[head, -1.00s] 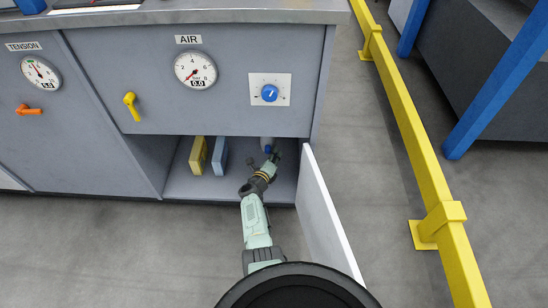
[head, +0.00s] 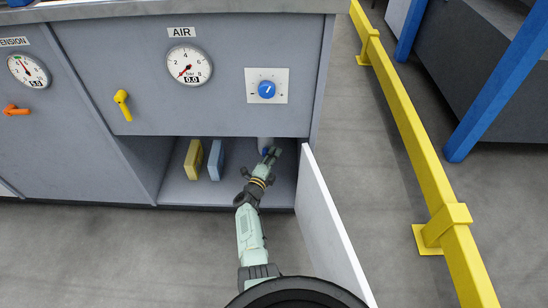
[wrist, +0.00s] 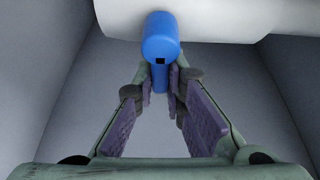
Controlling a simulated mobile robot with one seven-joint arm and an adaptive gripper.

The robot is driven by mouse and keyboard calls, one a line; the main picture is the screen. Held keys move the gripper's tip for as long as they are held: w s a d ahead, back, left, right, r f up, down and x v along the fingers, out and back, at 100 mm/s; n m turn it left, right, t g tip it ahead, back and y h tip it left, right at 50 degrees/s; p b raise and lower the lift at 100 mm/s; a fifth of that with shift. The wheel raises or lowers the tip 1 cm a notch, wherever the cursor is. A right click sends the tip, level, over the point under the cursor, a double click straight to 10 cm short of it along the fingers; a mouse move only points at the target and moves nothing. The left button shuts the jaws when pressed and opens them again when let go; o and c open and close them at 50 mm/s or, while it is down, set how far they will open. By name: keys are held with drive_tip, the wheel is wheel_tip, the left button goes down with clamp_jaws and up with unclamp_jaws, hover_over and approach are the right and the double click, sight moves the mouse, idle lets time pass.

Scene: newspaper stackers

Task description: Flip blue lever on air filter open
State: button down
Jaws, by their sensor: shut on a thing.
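The air filter (head: 265,142) is a pale cylinder inside the open cabinet bay under the AIR panel. It also shows as a white body across the top of the wrist view (wrist: 225,18). Its blue lever (wrist: 160,36) points down from it, with a rounded blue knob nearest the camera. My gripper (wrist: 161,88) is below the filter, with its fingertips closed on the lower part of the lever, one on each side. In the head view the lever is small and partly hidden by my gripper (head: 270,156).
A yellow box (head: 194,159) and a blue-grey box (head: 215,160) stand to the left inside the bay. The open white door (head: 330,228) is close on the right of my arm. A yellow rail (head: 420,150) runs further right. The AIR gauge (head: 188,65) reads 0.0.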

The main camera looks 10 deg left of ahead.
idle(0.4)
drive_tip(key=c, duration=1.6)
unclamp_jaws()
drive_tip(key=shift+c, duration=0.2)
